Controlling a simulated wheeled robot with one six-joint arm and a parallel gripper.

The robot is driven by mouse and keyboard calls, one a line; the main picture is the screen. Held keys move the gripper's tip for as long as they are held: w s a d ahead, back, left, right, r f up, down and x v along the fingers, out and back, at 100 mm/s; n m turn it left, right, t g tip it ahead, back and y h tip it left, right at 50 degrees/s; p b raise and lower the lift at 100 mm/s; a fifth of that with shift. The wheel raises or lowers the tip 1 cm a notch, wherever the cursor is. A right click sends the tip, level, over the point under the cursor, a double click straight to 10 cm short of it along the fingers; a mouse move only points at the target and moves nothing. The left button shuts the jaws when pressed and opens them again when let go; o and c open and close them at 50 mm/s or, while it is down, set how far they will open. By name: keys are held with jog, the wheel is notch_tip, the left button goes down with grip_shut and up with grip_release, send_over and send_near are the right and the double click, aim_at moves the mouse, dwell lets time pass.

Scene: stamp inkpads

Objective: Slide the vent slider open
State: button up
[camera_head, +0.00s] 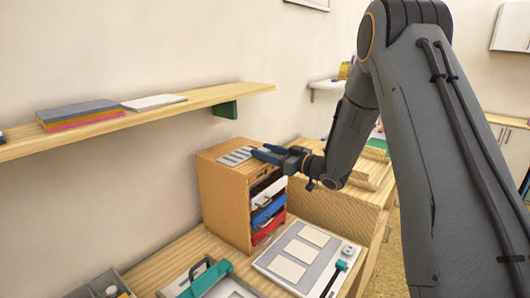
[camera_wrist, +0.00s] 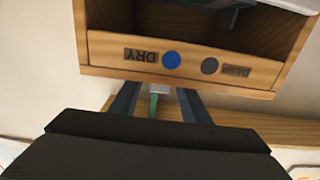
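The vent panel (camera_head: 238,155) is a pale grey slatted plate on top of the wooden cabinet (camera_head: 222,190). I cannot make out its slider or how far it is moved. My gripper (camera_head: 263,152) is at the cabinet's top front edge, to the right of the panel. In the wrist view my gripper (camera_wrist: 158,90) shows its two dark fingers apart. A small pale piece (camera_wrist: 161,88) lies between their tips, but I cannot tell whether they touch it. The cabinet's front panel (camera_wrist: 120,52) appears upside down, with DRY and DAMP labels and blue and grey dots.
Coloured inkpads (camera_head: 267,212) sit in the cabinet's open slots. A wall shelf (camera_head: 165,109) with a green bracket runs above and left. A tray with pale pads (camera_head: 262,262) and a teal-handled item (camera_head: 207,279) lie on the table in front.

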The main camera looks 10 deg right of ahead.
jog(key=shift+s+d, duration=0.1)
jog(key=b+v, duration=0.2)
jog(key=v, duration=0.5)
jog(key=shift+s+d, duration=0.2)
jog(key=shift+d, duration=0.05)
